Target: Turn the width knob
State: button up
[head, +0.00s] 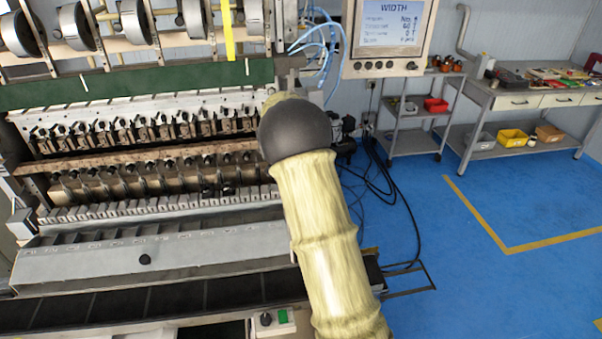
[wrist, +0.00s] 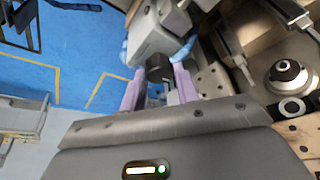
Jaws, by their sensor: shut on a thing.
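The width knob (wrist: 158,74) is a small dark cylinder under a pale grey housing (wrist: 155,38) in the wrist view. My gripper (wrist: 157,80) has purple fingers with light blue tips, one on each side of the knob, and is shut on it. Part of the knob is hidden between the fingers. In the head view my sleeved arm covers the gripper and the knob. The screen (head: 393,22) at the top reads "WIDTH".
The coil winder (head: 150,255) fills the left, with rows of metal fittings close to my arm. Black cables (head: 385,190) hang to its right. A small cart (head: 415,110) and a workbench (head: 530,105) stand at the back right. The blue floor is open at right.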

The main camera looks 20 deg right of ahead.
jog(key=shift+a+m, duration=0.1)
jog(key=shift+m, duration=0.4)
jog(key=o, duration=1)
jog(key=v, duration=0.5)
jog(key=b+v, duration=0.1)
jog(key=v, duration=0.5)
jog(key=b+v, duration=0.1)
jog(key=v, duration=0.5)
jog(key=shift+w+a+r, duration=0.15)
jog(key=shift+w+a, duration=0.05)
jog(key=shift+d, duration=0.15)
